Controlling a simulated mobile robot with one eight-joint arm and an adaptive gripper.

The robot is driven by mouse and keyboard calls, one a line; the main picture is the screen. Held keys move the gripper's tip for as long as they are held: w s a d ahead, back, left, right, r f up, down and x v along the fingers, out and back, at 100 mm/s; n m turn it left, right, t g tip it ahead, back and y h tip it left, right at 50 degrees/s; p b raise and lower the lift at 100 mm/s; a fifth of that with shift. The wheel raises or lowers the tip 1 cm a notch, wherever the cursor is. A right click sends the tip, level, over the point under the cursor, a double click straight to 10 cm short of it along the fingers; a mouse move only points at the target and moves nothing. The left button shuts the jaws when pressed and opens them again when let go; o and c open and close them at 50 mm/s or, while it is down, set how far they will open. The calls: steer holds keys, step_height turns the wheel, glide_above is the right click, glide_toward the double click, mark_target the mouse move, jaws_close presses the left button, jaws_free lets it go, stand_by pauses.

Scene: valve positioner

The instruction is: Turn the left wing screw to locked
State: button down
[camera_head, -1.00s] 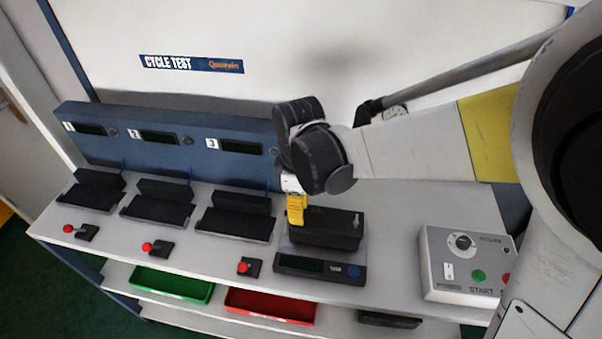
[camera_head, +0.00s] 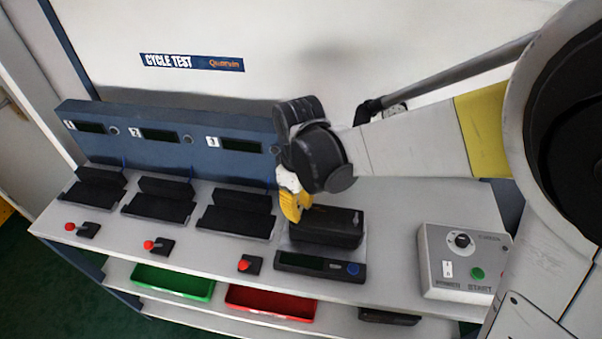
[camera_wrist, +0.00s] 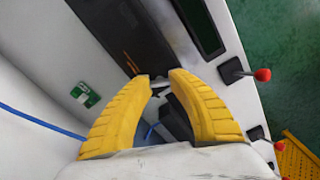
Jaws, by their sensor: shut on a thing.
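A black block-shaped unit (camera_head: 330,232) sits on the bench to the right of station 3. My gripper (camera_head: 294,220), with yellow fingers, points down at the left end of this unit. In the wrist view my gripper's fingertips (camera_wrist: 160,77) are close together around a small grey piece, mostly hidden, that appears to be the left wing screw. Its wing angle and any locked marking cannot be made out. A small grey part, likely the right wing screw (camera_head: 357,217), shows at the unit's right end.
A display module with a blue knob (camera_head: 353,269) lies in front of the unit. A grey control box (camera_head: 462,262) stands to the right. Three black cradles with red-knobbed levers (camera_head: 243,265) are to the left. Green (camera_head: 172,284) and red (camera_head: 270,304) trays sit below.

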mark_target(300, 208)
steer(key=m, duration=0.6)
steer(key=m+p, duration=0.1)
steer(key=m, duration=0.6)
stand_by(0.5)
steer(key=c, duration=1.1)
jaws_free()
step_height(300, 208, up, 12)
